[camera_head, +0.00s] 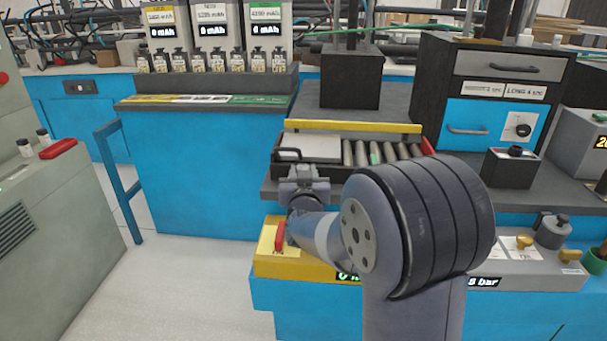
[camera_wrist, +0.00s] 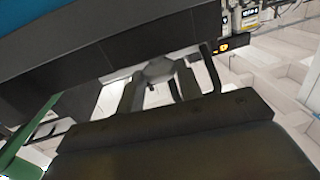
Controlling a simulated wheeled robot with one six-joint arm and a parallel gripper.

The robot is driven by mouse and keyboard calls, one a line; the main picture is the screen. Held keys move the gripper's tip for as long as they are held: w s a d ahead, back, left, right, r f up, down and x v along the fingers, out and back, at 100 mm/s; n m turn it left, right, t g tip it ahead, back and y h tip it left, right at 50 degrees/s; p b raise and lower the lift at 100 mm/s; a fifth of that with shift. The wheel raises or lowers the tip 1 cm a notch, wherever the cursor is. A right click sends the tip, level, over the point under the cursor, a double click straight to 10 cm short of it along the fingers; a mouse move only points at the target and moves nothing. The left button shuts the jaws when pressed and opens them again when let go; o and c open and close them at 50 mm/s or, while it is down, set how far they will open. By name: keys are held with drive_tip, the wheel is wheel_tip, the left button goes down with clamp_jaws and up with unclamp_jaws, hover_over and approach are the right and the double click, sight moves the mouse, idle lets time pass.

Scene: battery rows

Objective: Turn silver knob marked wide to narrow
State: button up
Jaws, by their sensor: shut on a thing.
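My gripper (camera_head: 304,186) is at the front edge of the roller tray, left of the middle of the head view. In the wrist view, my gripper (camera_wrist: 158,92) is shut on a grey faceted piece (camera_wrist: 157,70), which looks like the silver knob. In the head view my gripper and wrist hide the knob. No wide or narrow marking is readable, so I cannot tell which way the knob points.
The roller tray (camera_head: 428,146) holds a grey plate and several rollers under a yellow bar (camera_head: 350,126). A yellow box with a red lever (camera_head: 279,236) stands below my wrist. A black knob box (camera_head: 511,168) stands at the right. Floor at the left is clear.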

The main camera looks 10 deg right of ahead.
drive_tip(key=shift+r, duration=0.1)
drive_tip(key=o, duration=0.9)
drive_tip(key=shift+o, duration=0.2)
drive_tip(key=s+a, duration=0.2)
drive_tip(key=s, duration=0.8)
drive_tip(key=shift+s, duration=0.3)
